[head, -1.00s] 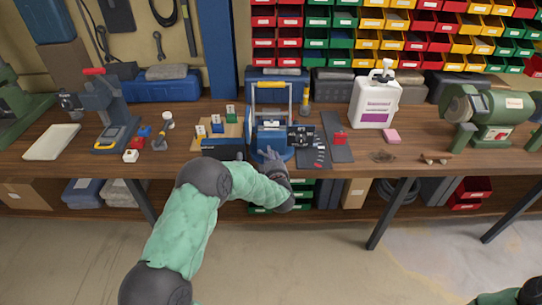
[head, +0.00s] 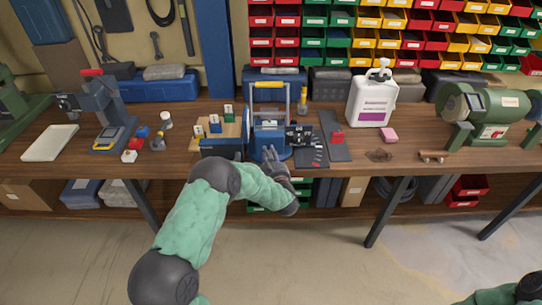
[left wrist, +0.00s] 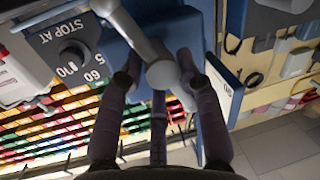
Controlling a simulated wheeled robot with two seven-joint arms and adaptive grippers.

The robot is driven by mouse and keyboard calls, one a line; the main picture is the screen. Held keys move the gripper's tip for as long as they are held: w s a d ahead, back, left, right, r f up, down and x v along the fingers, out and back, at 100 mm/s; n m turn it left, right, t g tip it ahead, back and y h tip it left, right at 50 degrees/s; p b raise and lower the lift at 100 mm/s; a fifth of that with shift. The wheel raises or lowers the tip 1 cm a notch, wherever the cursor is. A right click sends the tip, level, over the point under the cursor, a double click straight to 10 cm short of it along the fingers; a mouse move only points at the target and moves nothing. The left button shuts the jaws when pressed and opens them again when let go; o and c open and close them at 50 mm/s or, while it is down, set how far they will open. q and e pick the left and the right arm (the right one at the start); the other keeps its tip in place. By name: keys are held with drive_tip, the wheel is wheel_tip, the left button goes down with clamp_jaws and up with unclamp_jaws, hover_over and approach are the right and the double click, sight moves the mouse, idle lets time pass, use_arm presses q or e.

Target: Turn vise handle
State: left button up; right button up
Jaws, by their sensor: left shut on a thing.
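The blue vise (head: 269,141) stands at the front of the wooden workbench, near the middle. A metal frame with a yellow top bar rises at it. My left gripper (head: 271,156) reaches it from the front, low on its near side. In the left wrist view my left gripper (left wrist: 158,82) is shut on the rounded end of a grey metal handle (left wrist: 138,42). A blue body (left wrist: 172,30) shows behind the handle. The fingers hide part of the handle's end. My right gripper is out of view.
A wooden block with labelled pieces (head: 215,130) stands just left of the vise. Dark small parts (head: 300,134) and a grey strip with a red piece (head: 336,138) lie to its right. A white jug (head: 372,98) and green grinder (head: 490,113) stand farther right.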

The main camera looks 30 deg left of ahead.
use_arm(q)
drive_tip(key=shift+f+m+y, duration=0.2)
drive_tip(key=shift+m+y, duration=0.3)
drive_tip(key=shift+m, duration=1.6)
drive_tip(key=shift+w+d+m+t, duration=0.15)
drive_tip(key=shift+m+t, duration=0.15)
drive_tip(key=shift+m, duration=0.85)
drive_tip(key=shift+w+d+m+t, duration=0.1)
drive_tip(key=shift+m+t, duration=0.2)
drive_tip(key=shift+m, duration=0.85)
drive_tip(key=shift+r, duration=0.1)
drive_tip(key=o, duration=1.1)
drive_tip(key=shift+s, duration=0.1)
drive_tip(key=shift+c, duration=0.2)
drive_tip(key=shift+s, duration=0.1)
drive_tip(key=shift+d, duration=0.15)
drive_tip(key=v, duration=1.1)
drive_tip(key=shift+s+d, duration=0.2)
drive_tip(key=shift+s, duration=0.1)
drive_tip(key=shift+o, duration=0.3)
